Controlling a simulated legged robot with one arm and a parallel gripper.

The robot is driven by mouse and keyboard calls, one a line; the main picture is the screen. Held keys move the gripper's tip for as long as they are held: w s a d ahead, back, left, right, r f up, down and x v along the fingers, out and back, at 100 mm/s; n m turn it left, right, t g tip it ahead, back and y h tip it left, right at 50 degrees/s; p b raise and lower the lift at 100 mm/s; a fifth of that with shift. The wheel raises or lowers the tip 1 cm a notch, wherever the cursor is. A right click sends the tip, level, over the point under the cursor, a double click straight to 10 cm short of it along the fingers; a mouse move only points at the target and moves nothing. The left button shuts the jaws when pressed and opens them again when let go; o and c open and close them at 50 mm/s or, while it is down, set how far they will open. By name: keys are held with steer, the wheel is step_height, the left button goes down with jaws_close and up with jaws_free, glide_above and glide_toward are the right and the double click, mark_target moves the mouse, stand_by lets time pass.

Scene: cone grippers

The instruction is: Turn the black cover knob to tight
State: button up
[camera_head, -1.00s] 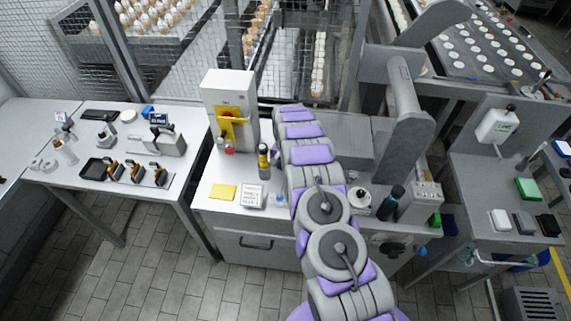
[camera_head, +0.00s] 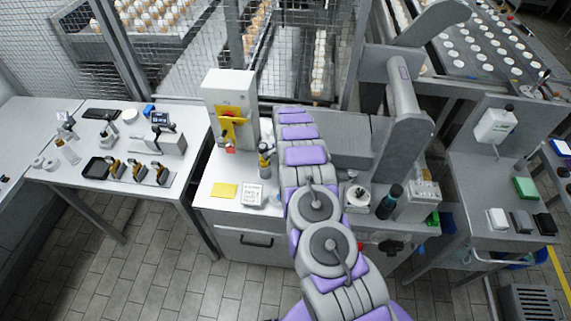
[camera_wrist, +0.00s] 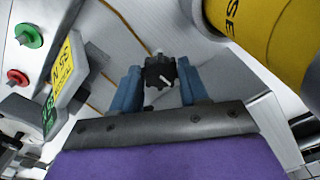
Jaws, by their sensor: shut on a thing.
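The black cover knob (camera_wrist: 160,72) shows in the wrist view, with a ridged edge and a white pointer mark slanting across its face. My gripper (camera_wrist: 159,80) has its two blue fingers on either side of the knob, shut on it. The knob's lower front stays visible between the fingers. In the head view my purple and grey arm reaches over the middle bench, and I cannot pick out the gripper or the held knob there.
In the wrist view a large yellow cylinder (camera_wrist: 262,28) is close at upper right. A yellow-and-green sign (camera_wrist: 66,78), a green button (camera_wrist: 28,35) and a red button (camera_wrist: 18,77) are at left. In the head view, the white switch box (camera_head: 231,98) stands left of my arm.

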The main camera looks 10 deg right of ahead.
steer(key=shift+w+r, duration=0.1)
steer(key=o, duration=1.1)
steer(key=shift+c, duration=0.2)
step_height(320, 180, up, 17)
steer(key=shift+p, duration=0.3)
steer(key=shift+a+r, duration=0.1)
steer(key=shift+a, duration=0.05)
